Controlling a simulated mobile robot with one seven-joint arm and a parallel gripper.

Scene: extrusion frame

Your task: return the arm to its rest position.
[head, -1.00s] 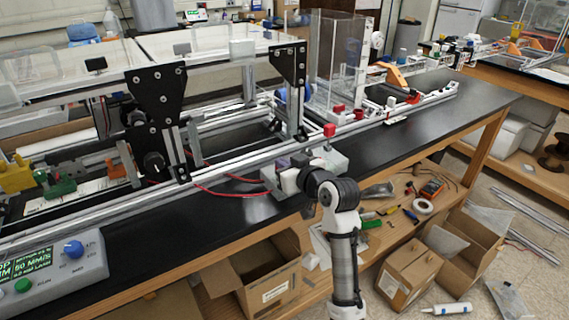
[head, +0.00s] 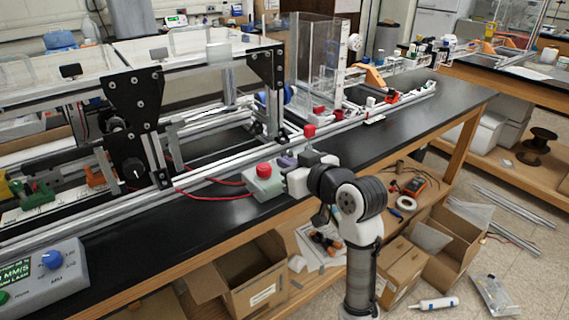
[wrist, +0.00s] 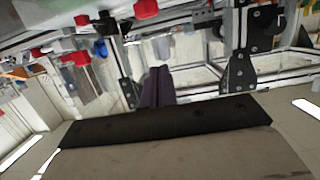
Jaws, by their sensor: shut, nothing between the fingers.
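My gripper (head: 287,160) is in the middle of the head view, at the front edge of the black bench. Its purple fingers are together and empty, and they also show in the wrist view (wrist: 157,88). It is beside and partly in front of a pale control box (head: 262,187) with a red button (head: 264,170). I cannot tell whether it touches the box. My arm (head: 362,240) reaches up from the bottom of the head view, bent at the dark joint.
The aluminium extrusion frame (head: 205,182) with black plates (head: 138,106) stands close behind my gripper. A controller with a blue knob (head: 52,260) is at the lower left. Open cardboard boxes (head: 248,290) and tools are below the bench. Floor at the right is partly clear.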

